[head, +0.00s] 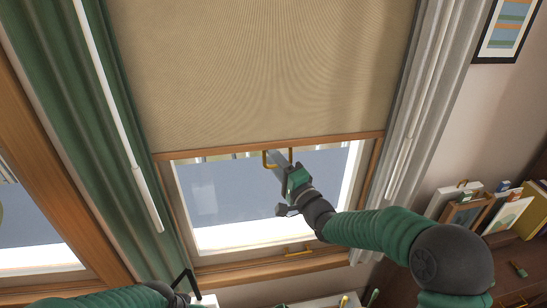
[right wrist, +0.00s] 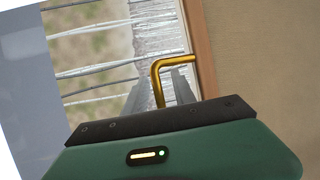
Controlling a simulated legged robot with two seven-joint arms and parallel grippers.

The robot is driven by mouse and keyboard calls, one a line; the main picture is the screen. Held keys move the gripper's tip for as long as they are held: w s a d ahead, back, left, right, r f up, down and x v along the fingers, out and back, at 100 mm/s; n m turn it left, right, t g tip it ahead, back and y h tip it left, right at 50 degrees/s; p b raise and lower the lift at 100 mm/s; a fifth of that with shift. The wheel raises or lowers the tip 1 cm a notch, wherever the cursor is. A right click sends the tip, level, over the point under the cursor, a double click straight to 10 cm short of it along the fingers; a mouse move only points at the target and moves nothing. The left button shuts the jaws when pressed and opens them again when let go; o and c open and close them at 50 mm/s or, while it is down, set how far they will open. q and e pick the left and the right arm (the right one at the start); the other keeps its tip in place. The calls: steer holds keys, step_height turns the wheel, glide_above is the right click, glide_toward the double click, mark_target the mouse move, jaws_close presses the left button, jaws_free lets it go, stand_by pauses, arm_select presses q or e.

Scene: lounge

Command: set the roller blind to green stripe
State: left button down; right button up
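The beige roller blind (head: 250,70) is partly lowered, with its wooden bottom bar (head: 215,149) across the upper part of the window. A gold pull handle (head: 266,160) hangs from the bar; it also shows in the right wrist view (right wrist: 157,82). My right gripper (head: 274,160) is at this handle. In the right wrist view its two grey fingers (right wrist: 158,92) stand either side of the handle, with a small gap apparent. I see no green stripe marking.
A green curtain (head: 75,110) and white wand (head: 118,120) hang left of the blind, a grey curtain (head: 425,100) right. A second gold handle (head: 299,252) is on the lower window frame. Books and frames (head: 490,210) crowd the right shelf.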

steer(key=shift+w+a+f, duration=0.15)
steer(key=shift+a, duration=0.1)
steer(key=shift+d, duration=0.25)
jaws_close()
stand_by(0.9)
